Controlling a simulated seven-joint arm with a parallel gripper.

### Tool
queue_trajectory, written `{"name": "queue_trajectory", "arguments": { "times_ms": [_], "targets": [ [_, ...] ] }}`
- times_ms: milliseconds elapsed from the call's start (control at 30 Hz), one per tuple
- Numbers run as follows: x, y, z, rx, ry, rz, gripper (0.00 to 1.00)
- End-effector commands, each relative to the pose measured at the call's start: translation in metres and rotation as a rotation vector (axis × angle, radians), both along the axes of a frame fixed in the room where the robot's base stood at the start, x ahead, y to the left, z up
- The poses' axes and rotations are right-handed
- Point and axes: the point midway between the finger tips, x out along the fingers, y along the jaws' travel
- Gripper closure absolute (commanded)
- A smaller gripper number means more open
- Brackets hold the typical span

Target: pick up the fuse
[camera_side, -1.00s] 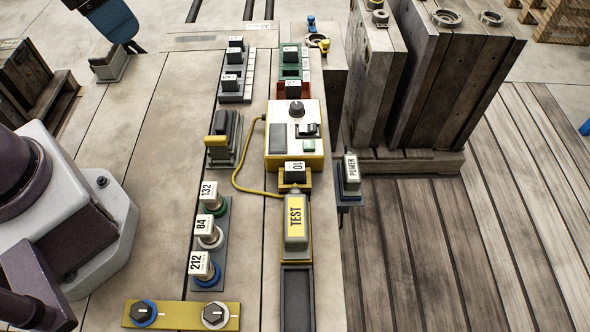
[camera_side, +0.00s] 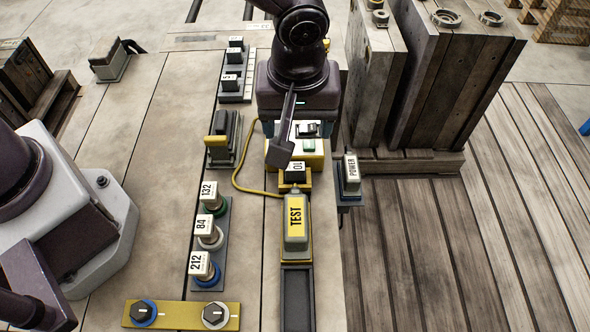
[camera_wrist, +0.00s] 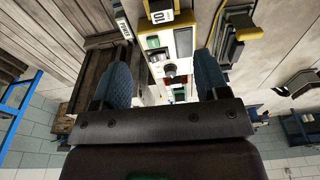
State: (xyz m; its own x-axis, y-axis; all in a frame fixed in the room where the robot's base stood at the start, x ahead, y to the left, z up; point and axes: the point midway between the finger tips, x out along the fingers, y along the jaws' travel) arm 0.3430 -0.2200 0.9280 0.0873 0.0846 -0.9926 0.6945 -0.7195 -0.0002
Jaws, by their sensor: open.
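Several small dark blocks with white number labels look like fuses; which one is meant I cannot tell. One labelled 10 (camera_side: 295,172) sits in a yellow holder at the near end of the tester (camera_side: 314,160). It also shows at the top of the wrist view (camera_wrist: 160,16). Two more, a near one (camera_side: 230,82) and a far one (camera_side: 236,42), stand on a grey rack at the back left. My gripper (camera_wrist: 163,73) is open, with its blue fingers apart above the tester's far part. In the side view my arm hides the red and green holders there.
A yellow TEST block (camera_side: 296,222) lies in front of the tester, and a POWER block (camera_side: 351,172) is at its right. A yellow cable (camera_side: 236,170) loops left. A lever switch (camera_side: 222,138) and several labelled plugs (camera_side: 209,232) stand left. Tall moulds (camera_side: 440,80) rise at right.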

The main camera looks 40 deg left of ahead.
Motion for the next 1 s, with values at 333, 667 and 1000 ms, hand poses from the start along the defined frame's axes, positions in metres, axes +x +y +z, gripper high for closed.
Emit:
{"name": "queue_trajectory", "arguments": {
  "times_ms": [333,667,1000],
  "targets": [
    [0.004,0.006,-0.056,0.002,0.003,0.020,0.32],
    [0.006,0.009,-0.086,0.001,0.002,0.019,0.32],
    [0.009,0.013,-0.127,-0.001,0.001,0.018,0.32]
  ]
}}
